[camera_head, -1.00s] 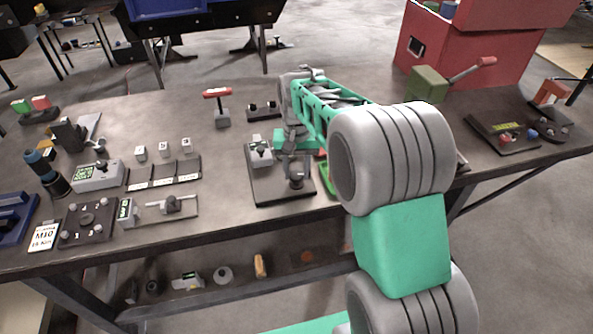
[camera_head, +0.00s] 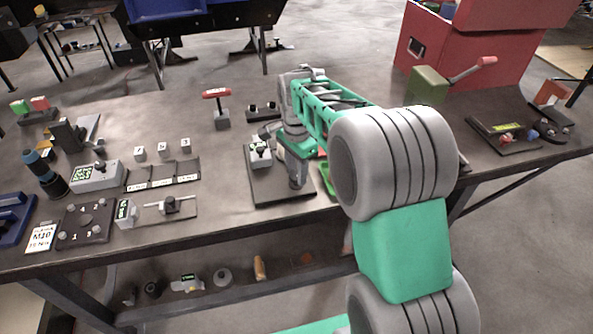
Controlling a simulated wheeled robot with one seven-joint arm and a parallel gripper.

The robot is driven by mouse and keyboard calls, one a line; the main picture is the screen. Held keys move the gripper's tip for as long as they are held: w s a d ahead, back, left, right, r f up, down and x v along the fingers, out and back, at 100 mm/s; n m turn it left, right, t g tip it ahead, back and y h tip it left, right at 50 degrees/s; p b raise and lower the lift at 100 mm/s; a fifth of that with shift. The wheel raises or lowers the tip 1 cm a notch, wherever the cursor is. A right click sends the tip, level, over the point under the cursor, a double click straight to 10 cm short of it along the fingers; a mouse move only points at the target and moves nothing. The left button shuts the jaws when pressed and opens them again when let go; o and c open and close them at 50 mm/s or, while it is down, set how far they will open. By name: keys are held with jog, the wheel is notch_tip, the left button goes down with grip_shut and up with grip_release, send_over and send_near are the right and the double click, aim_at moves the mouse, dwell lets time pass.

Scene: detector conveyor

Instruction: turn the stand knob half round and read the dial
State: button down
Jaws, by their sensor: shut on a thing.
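The stand is a dark flat plate (camera_head: 262,190) near the front edge of the bench, right of its middle. A small grey block with a pale face (camera_head: 260,155), which looks like the dial, stands on its back left part; its reading is too small to make out. My gripper (camera_head: 297,180) points down over the right part of the plate. It is shut on the stand knob, which is mostly hidden by the fingers. How far the knob is turned cannot be told.
A green tray (camera_head: 327,178) lies just right of the stand, partly behind my arm. A red-handled tool (camera_head: 217,105) stands behind it. Several small blocks and a grey box (camera_head: 97,177) are to the left. Bare bench lies between them and the stand.

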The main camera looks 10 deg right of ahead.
aim_at(296, 174)
jog(key=shift+m, duration=1.7)
jog(key=c, duration=0.9)
grip_release()
notch_tip(296, 174, up, 7)
jog(key=shift+f+b, duration=0.1)
jog(key=shift+b, duration=0.55)
jog(key=shift+r, duration=0.5)
